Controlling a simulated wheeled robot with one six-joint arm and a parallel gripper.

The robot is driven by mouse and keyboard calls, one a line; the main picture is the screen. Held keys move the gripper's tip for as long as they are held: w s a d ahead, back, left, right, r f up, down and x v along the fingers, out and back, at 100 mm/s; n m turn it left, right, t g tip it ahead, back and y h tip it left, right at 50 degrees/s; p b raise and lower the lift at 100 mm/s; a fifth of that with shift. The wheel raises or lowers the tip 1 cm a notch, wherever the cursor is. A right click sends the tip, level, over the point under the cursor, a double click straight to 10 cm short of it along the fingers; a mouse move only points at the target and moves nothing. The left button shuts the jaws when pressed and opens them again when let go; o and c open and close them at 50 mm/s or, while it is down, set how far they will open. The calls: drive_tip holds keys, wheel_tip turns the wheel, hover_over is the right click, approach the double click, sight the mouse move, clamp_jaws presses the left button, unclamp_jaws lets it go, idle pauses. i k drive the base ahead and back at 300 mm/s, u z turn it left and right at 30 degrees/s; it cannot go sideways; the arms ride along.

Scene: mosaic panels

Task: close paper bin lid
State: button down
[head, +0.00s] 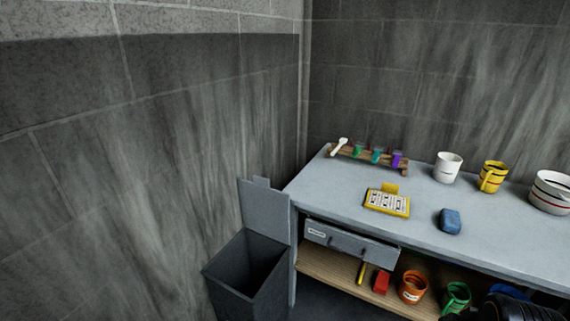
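The paper bin (237,285) is a dark grey open-topped box on the floor, left of the table. Its grey lid (265,207) stands upright at the bin's back edge, with a small tab on top, so the bin is open. The inside of the bin looks dark and its bottom is hidden. A black part of my arm shows at the bottom right corner, well away from the bin. My gripper's fingers are not in view.
A grey table (330,195) stands right of the bin, with a drawer (350,245) beneath its top. A lower wooden shelf (325,268) holds several items. Walls close the left and back.

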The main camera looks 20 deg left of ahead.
sight(265, 209)
drive_tip(key=u, duration=0.3)
drive_tip(key=i, duration=0.95)
drive_tip(key=u, duration=1.3)
drive_tip(key=i, duration=0.65)
drive_tip(key=u, duration=0.55)
